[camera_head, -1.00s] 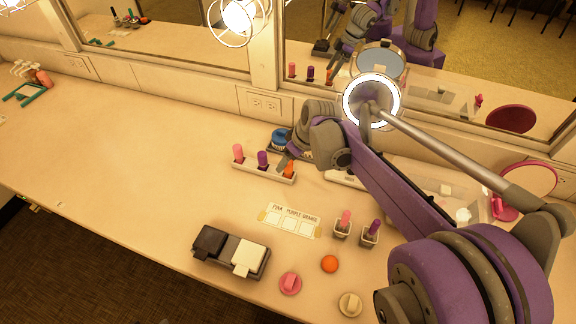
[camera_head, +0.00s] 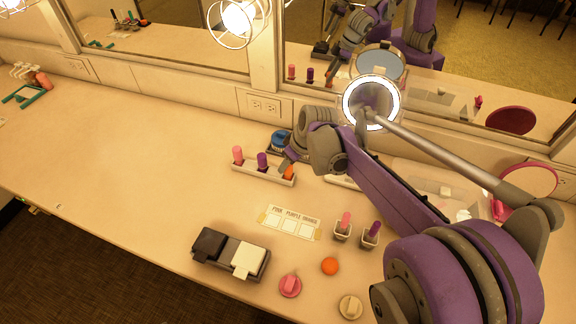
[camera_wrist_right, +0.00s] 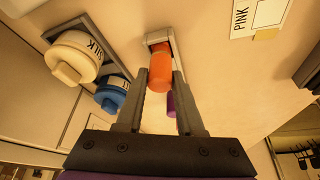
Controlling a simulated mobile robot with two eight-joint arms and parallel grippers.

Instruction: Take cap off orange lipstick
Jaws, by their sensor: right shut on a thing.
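The orange lipstick (camera_head: 288,174) stands at the right end of a small white rack (camera_head: 262,174) on the counter. A pink lipstick (camera_head: 238,155) and a purple lipstick (camera_head: 263,160) stand to its left in the same rack. My right gripper (camera_head: 287,164) is at the orange lipstick. In the right wrist view, my right gripper (camera_wrist_right: 160,78) has its two fingers on either side of the orange cap (camera_wrist_right: 160,68) and is shut on it. The lipstick's lower part is mostly hidden there. My left gripper is not in view.
A blue-lidded jar (camera_head: 281,139) stands just behind the rack, close to my gripper.

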